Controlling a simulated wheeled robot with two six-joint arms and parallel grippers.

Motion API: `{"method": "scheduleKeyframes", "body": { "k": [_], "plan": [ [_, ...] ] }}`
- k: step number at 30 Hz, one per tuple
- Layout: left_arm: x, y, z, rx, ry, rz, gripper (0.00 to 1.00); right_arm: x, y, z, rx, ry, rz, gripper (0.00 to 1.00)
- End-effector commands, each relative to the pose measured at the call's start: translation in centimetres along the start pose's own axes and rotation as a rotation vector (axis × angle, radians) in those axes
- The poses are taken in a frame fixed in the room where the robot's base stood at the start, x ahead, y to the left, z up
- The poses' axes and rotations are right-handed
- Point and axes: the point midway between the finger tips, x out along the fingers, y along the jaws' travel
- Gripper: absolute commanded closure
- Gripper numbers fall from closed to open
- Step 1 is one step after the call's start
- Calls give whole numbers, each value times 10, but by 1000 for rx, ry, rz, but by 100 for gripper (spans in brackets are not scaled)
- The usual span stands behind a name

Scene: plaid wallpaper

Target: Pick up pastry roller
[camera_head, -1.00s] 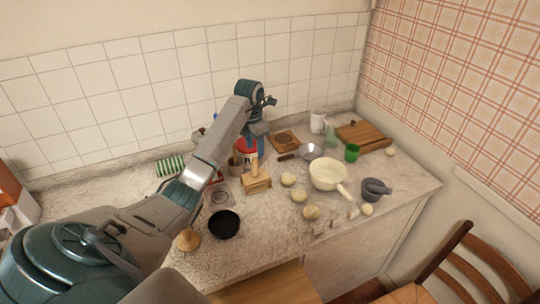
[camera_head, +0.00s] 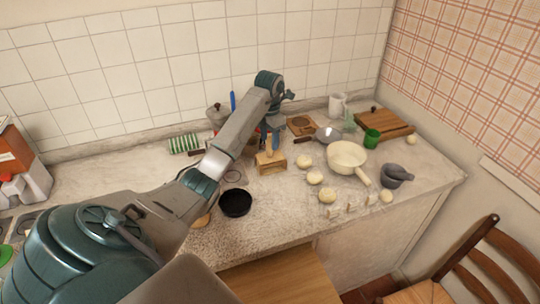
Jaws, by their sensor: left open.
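My left arm comes in from the left, and its wrist bends down over the counter. My left gripper (camera_head: 275,139) is open and points down, close above and behind a small wooden block with an upright peg (camera_head: 270,162). The fingers are small and partly hidden, so I cannot tell whether they touch the peg. I cannot clearly pick out a pastry roller; this wooden piece may be part of it or hide it. My right gripper is not in view.
A black bowl (camera_head: 235,203) stands in front of my forearm. The counter's front middle is clear.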

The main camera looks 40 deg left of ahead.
Motion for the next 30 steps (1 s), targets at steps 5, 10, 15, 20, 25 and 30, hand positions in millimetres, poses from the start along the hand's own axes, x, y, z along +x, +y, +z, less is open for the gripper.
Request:
{"method": "scheduleKeyframes", "body": {
  "k": [5,10,15,20,25,30],
  "plan": [
    [27,-2,0,-1,5,-2,53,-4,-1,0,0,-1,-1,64],
    [35,-2,1,-1,1,0,53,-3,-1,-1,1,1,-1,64],
    [35,-2,1,0,1,0,67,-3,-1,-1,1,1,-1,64],
    [35,-2,1,0,1,0,99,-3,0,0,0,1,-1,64],
    [35,-2,1,0,0,0,100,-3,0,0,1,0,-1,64],
    [33,-2,1,0,0,1,100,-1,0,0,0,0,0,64]
  ]
}}
